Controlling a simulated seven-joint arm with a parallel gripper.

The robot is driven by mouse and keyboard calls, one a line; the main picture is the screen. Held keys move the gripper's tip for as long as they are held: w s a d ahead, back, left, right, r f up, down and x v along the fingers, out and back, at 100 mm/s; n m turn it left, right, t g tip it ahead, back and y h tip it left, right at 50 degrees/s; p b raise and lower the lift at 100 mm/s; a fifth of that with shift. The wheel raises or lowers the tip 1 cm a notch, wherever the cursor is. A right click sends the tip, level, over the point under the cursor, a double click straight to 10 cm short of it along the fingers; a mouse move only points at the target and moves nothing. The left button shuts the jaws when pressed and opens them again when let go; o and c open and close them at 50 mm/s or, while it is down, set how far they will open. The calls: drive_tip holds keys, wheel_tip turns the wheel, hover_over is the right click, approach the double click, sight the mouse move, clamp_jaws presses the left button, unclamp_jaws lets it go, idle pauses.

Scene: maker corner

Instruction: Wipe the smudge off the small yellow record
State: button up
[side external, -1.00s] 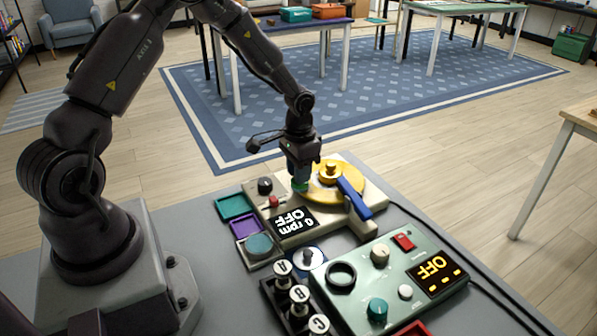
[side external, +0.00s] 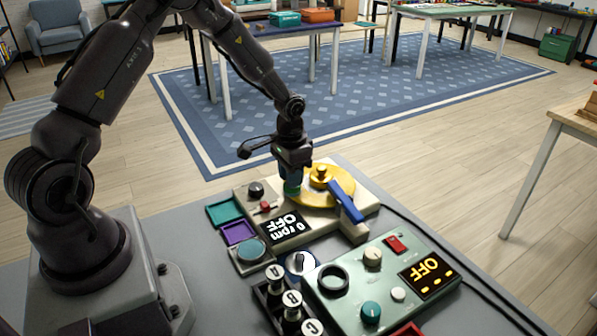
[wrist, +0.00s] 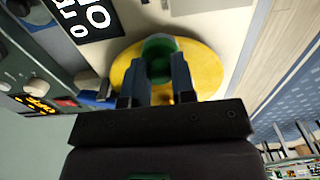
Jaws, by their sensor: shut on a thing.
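The small yellow record (side external: 318,196) lies flat on the cream turntable (side external: 341,227), with a gold knob at its centre and a blue arm (side external: 346,202) reaching over its right side. My gripper (side external: 292,182) points down at the record's left edge, shut on a green round-ended tool (side external: 292,189). In the wrist view my gripper (wrist: 162,75) has both fingers on the green tool (wrist: 158,48), which sits over the yellow record (wrist: 208,70) and hides part of it. I cannot tell whether the tool touches the record. No smudge can be made out.
Teal (side external: 224,211) and purple (side external: 238,232) trays lie left of the turntable. A rack of lettered knobs (side external: 291,297) stands in front.

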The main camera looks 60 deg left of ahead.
drive_tip(key=shift+s+f, duration=0.15)
drive_tip(key=shift+s, duration=0.4)
drive_tip(key=shift+w+r, duration=0.1)
drive_tip(key=shift+r, duration=3)
wheel_tip(320, 180, up, 3)
